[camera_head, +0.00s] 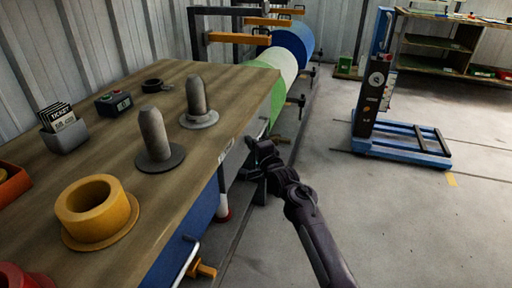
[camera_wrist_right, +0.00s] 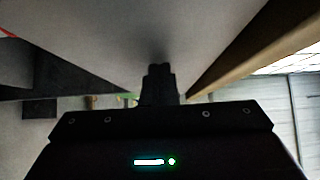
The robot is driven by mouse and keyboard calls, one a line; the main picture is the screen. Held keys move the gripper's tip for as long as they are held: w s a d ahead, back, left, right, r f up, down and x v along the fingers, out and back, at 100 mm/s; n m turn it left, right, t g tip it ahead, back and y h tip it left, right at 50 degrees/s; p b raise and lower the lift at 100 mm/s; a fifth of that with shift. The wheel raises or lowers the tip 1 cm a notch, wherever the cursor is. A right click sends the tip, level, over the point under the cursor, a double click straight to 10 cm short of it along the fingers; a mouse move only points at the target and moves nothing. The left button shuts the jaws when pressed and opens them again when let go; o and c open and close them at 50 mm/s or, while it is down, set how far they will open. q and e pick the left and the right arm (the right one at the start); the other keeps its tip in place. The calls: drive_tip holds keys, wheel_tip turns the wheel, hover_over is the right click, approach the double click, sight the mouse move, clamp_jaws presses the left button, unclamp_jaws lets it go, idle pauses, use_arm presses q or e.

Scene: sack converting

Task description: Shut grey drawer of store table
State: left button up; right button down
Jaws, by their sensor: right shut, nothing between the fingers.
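The store table (camera_head: 160,85) has a brown wooden top and fills the left of the head view. The grey drawer (camera_head: 235,163) is in its right side, below the edge of the top and beyond a blue front (camera_head: 204,208). How far it stands out is hard to tell. My right gripper (camera_head: 256,150) is shut and empty, close beside the grey front. In the right wrist view its fingers (camera_wrist_right: 160,72) point at a broad grey surface (camera_wrist_right: 150,30), apparently the drawer front; I cannot tell if they touch. My left gripper is out of view.
On the table stand two grey pegs (camera_head: 154,135), a yellow ring (camera_head: 95,208) and a card holder (camera_head: 64,135). Large rolls (camera_head: 293,45) lie on a rack behind. A blue lift (camera_head: 400,140) stands at the right. The floor between is clear.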

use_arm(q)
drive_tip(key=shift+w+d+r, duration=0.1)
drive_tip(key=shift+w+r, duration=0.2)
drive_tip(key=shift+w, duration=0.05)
use_arm(e)
drive_tip(key=shift+a+r, duration=0.15)
drive_tip(key=shift+a, duration=0.15)
drive_tip(key=shift+s+a, duration=0.1)
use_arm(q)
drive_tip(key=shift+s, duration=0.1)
